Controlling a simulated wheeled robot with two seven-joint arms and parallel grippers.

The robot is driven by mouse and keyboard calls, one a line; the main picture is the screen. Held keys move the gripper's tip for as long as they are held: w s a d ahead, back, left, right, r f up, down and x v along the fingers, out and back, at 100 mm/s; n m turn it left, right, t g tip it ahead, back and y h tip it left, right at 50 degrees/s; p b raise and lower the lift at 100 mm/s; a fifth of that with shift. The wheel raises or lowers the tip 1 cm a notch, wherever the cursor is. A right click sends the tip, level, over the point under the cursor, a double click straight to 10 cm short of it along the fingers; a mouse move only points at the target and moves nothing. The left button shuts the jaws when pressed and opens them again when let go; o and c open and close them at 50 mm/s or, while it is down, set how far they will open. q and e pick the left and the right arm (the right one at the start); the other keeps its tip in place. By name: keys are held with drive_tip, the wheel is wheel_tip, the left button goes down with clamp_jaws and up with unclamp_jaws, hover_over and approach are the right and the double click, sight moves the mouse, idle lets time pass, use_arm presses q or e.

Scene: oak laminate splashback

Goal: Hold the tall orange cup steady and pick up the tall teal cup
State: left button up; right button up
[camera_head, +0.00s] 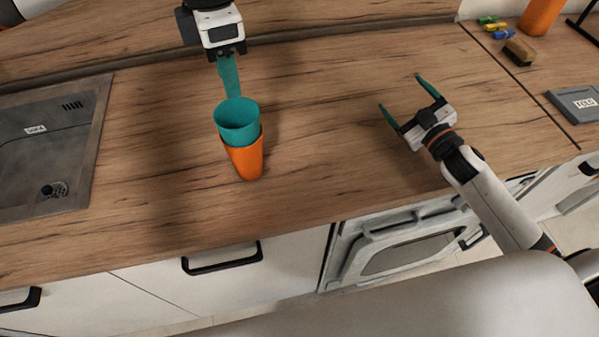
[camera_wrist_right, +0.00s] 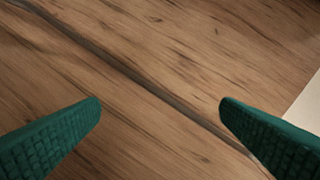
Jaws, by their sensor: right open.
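The tall teal cup (camera_head: 238,124) sits nested in the tall orange cup (camera_head: 246,161), its upper part showing above the orange rim. The orange cup stands on the wooden counter; the pair looks upright. My left gripper (camera_head: 232,95) comes from the top, its teal fingers pointing down at the back edge of the teal cup. The fingers overlap in the head view, so I cannot tell their gap or any contact. My right gripper (camera_head: 399,90) is open and empty over the counter, well right of the cups. Its two fingers (camera_wrist_right: 160,103) stand wide apart in the right wrist view.
A sink (camera_head: 88,150) is set in the counter at left. At the far right are an orange container (camera_head: 541,15), a brown block (camera_head: 519,52), small coloured pieces (camera_head: 492,24) and a grey device (camera_head: 577,104). The counter between the cups and my right gripper is clear.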

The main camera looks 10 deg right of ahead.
sight(258, 155)
drive_tip(key=s+a+y, duration=0.1)
drive_tip(key=a, duration=0.4)
drive_tip(key=s+a+g+y, duration=0.1)
drive_tip(key=s+a+y, duration=0.1)
drive_tip(key=a, duration=0.3)
drive_tip(key=s+a+g+y, duration=0.1)
drive_tip(key=s+a+y, duration=0.1)
drive_tip(key=a, duration=0.3)
drive_tip(key=shift+a+f, duration=0.25)
drive_tip(key=shift+f, duration=0.05)
drive_tip(key=s+a+g+y, duration=0.1)
drive_tip(key=s+a, duration=0.2)
drive_tip(key=a, duration=0.1)
drive_tip(key=s+a+g+y, duration=0.1)
drive_tip(key=s+a, duration=0.2)
drive_tip(key=a, duration=0.1)
drive_tip(key=s+a+r+g+y, duration=0.1)
drive_tip(key=s+a+y, duration=0.1)
drive_tip(key=a, duration=0.2)
drive_tip(key=shift+s+a, duration=0.25)
drive_tip(key=shift+s, duration=0.15)
drive_tip(key=x, duration=1.1)
drive_tip(key=shift+w+a+f, duration=0.15)
drive_tip(key=shift+a, duration=0.2)
drive_tip(key=shift+c, duration=0.3)
drive_tip(key=c, duration=1)
